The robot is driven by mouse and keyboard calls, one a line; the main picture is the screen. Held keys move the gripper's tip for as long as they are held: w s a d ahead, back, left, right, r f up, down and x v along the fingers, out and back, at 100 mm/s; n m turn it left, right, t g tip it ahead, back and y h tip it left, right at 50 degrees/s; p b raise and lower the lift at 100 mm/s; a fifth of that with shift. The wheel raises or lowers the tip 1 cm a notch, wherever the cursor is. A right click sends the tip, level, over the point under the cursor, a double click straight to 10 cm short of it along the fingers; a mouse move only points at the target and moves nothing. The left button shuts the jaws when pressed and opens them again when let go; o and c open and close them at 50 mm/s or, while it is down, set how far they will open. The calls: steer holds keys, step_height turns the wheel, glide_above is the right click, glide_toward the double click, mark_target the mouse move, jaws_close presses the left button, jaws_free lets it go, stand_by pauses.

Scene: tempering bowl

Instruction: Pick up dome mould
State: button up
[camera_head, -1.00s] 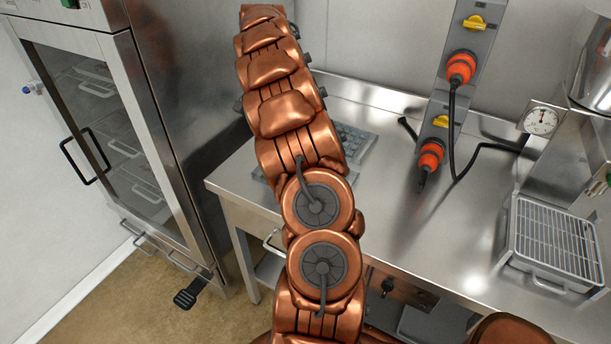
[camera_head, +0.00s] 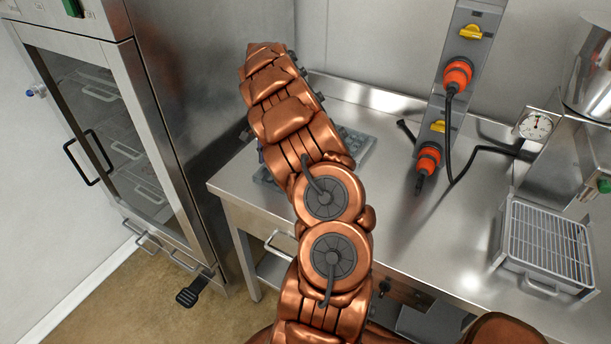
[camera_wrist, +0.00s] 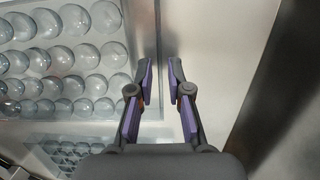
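The dome mould (camera_head: 360,148) is a grey tray on the steel table in the head view, mostly hidden behind my arm. In the wrist view the clear mould (camera_wrist: 66,88) fills the upper left, with rows of round domes. My gripper (camera_wrist: 160,74) has purple pads and dark fingers. Its fingertips are apart, one on each side of the mould's right edge as pictured. I cannot tell whether either finger touches it. The gripper is hidden in the head view.
A steel cabinet (camera_head: 215,90) stands left of the table (camera_head: 400,235). A wire-topped tray (camera_head: 545,245) and a dial gauge (camera_head: 535,125) are at the right. A post with orange plugs (camera_head: 457,75) and a black cable stands at the back. Bare table lies right of the mould.

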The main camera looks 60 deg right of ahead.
steer(key=shift+a+f, duration=0.1)
steer(key=shift+f, duration=0.35)
steer(key=shift+c, duration=0.3)
jaws_close()
